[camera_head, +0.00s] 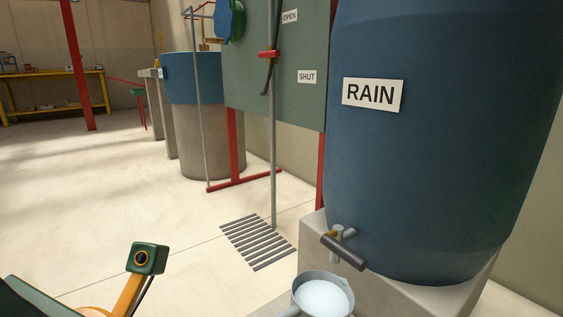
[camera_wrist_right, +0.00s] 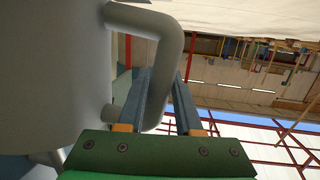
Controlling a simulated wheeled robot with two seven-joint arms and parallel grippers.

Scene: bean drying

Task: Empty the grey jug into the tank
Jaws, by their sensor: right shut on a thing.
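The grey jug (camera_head: 298,304) is at the bottom of the head view, below and in front of the tap, its open top showing pale bluish-white contents. In the right wrist view its grey wall (camera_wrist_right: 50,75) fills the left side. My right gripper (camera_wrist_right: 165,85) is shut on the jug's looped handle (camera_wrist_right: 180,45), which lies between its two fingers. A large blue tank (camera_head: 430,170) labelled RAIN stands on the right. A smaller tank-like vessel (camera_head: 195,78), blue above and concrete below, stands farther back. I cannot tell which the task means. My left gripper's fingers are out of view.
A grey tap (camera_head: 343,250) sticks out from the RAIN tank above a pale plinth (camera_head: 400,295). A green board (camera_head: 265,85) with OPEN and SHUT labels stands on red legs. A slatted floor grate (camera_head: 258,242) lies before it. The floor at left is clear.

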